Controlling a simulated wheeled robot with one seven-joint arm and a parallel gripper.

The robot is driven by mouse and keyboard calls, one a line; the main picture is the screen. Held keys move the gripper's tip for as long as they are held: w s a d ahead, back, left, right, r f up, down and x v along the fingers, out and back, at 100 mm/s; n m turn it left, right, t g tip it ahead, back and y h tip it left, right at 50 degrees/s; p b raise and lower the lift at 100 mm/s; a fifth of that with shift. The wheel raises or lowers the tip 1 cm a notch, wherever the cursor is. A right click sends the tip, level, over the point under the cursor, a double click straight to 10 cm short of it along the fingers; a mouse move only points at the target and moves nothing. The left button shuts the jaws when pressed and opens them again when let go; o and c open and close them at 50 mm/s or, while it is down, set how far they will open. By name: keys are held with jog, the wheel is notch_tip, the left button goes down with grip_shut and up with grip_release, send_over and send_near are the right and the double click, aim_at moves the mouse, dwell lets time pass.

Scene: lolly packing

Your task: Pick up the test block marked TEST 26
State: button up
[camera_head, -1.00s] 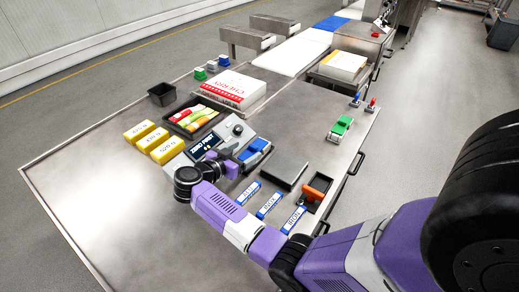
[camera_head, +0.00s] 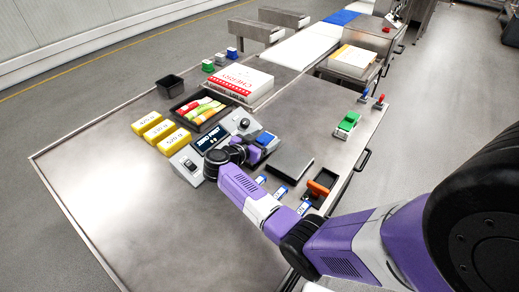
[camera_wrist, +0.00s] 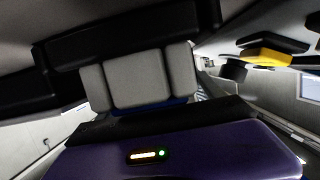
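Three small blue blocks with white labels lie in a row on the steel table: one (camera_head: 262,179), a second (camera_head: 281,193) and a third (camera_head: 304,208). My arm partly covers them. Their print is too small to read, so I cannot tell which is TEST 26. My gripper (camera_head: 256,154) is low over the table, beside a blue item (camera_head: 266,139) at the grey tester's right end. Whether they touch is unclear. The wrist view shows my purple housing and grey pads with a strip of blue behind; the fingertips' gap is hidden.
The grey tester (camera_head: 188,166) has a lit display. Yellow blocks (camera_head: 158,131), a dark tray of coloured sticks (camera_head: 176,112) and a cherry box (camera_head: 240,84) stand behind it. A dark plate (camera_head: 290,166) and an orange-handled item (camera_head: 317,189) lie right. The table's left front is clear.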

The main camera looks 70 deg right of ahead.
grip_shut()
jog(key=shift+r, duration=0.2)
